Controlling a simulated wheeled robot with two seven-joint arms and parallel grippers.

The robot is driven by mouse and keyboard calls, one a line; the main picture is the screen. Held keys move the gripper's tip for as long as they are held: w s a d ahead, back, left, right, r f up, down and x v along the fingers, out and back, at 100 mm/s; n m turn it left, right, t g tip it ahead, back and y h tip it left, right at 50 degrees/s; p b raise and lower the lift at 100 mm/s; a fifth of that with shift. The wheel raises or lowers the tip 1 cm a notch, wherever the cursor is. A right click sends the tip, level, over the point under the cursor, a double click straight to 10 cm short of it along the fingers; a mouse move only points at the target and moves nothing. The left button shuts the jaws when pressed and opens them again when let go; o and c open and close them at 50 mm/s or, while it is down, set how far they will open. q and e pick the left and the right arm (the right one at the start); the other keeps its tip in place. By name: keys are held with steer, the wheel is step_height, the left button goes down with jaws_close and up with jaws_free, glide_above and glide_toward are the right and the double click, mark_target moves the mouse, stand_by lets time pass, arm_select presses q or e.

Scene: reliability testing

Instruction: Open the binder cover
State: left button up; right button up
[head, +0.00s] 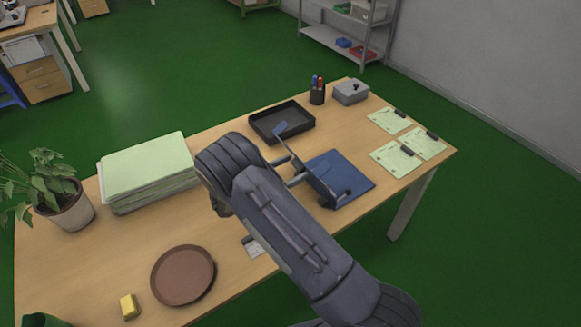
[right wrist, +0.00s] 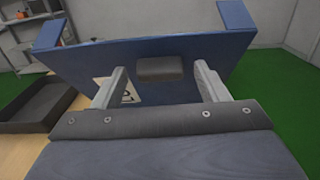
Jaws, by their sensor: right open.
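The blue binder (head: 352,174) lies on the desk, right of the middle in the head view. Its cover (head: 280,129) is raised off the base at a steep tilt and shows nearly edge-on there. In the right wrist view the cover (right wrist: 95,60) fills the upper middle, with a dark pad (right wrist: 160,68) and a partly hidden white label (right wrist: 130,91). My right gripper (right wrist: 160,78) is open, its two fingers apart on either side of the pad, close to the cover. I cannot tell whether they touch it. My left gripper is out of view.
A black tray (head: 262,134), a pen cup (head: 317,96) and a grey box (head: 350,92) stand behind the binder. Clipped papers (head: 390,121) lie to the right. Green folders (head: 148,165), a plant (head: 68,205) and a brown round tray (head: 183,274) are left.

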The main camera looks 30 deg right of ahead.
mark_target(299, 160)
steer(key=c, duration=1.4)
steer(key=shift+w+d+r, duration=0.15)
steer(key=shift+d+r, duration=0.55)
steer(key=shift+d, duration=0.25)
steer(key=shift+w+d+r, duration=0.1)
steer(key=shift+d+r, duration=0.55)
steer(key=shift+d, duration=0.3)
steer(key=o, duration=1.1)
steer(key=shift+c, duration=0.2)
steer(key=o, duration=0.3)
steer(key=shift+s+a, duration=0.1)
steer(key=shift+o, duration=0.2)
steer(key=shift+f, duration=0.1)
steer(key=shift+a, duration=0.2)
steer(key=a+b, duration=0.2)
steer(key=a, duration=0.5)
steer(key=shift+s+a+b, duration=0.2)
steer(key=shift+s+b, duration=0.05)
steer(key=shift+b, duration=0.05)
